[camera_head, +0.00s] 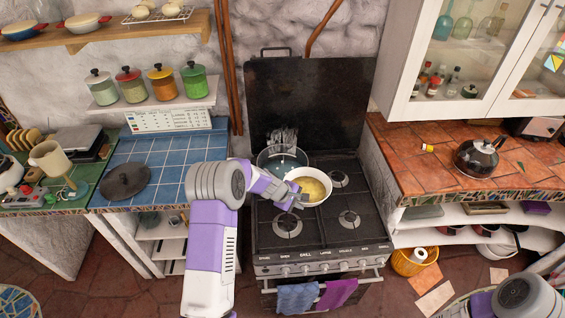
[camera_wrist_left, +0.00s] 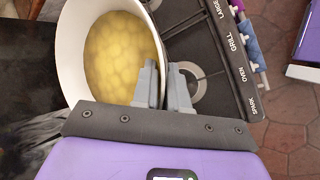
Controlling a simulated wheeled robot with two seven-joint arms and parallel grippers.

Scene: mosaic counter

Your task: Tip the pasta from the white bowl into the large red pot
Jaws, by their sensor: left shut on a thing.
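The white bowl (camera_head: 327,197) is held over the stove, right of its middle burners' left side, with yellow pasta (camera_head: 309,188) inside. My left gripper (camera_head: 299,198) is shut on the bowl's near-left rim. In the left wrist view the fingers (camera_wrist_left: 165,85) pinch the wall of the bowl (camera_wrist_left: 70,50), and the pasta (camera_wrist_left: 120,52) is still inside. A large round pot (camera_head: 283,155) with a blue-grey inside sits on the back left of the stove, just behind and left of the bowl. No red shows on it. My right gripper is out of view.
The black stove (camera_head: 345,245) has free burners at the right and front. Utensils (camera_head: 283,137) stand behind the pot. A dark lid (camera_head: 125,181) lies on the blue tiled counter. A kettle (camera_head: 478,158) stands on the right counter. Towels (camera_head: 297,298) hang at the oven front.

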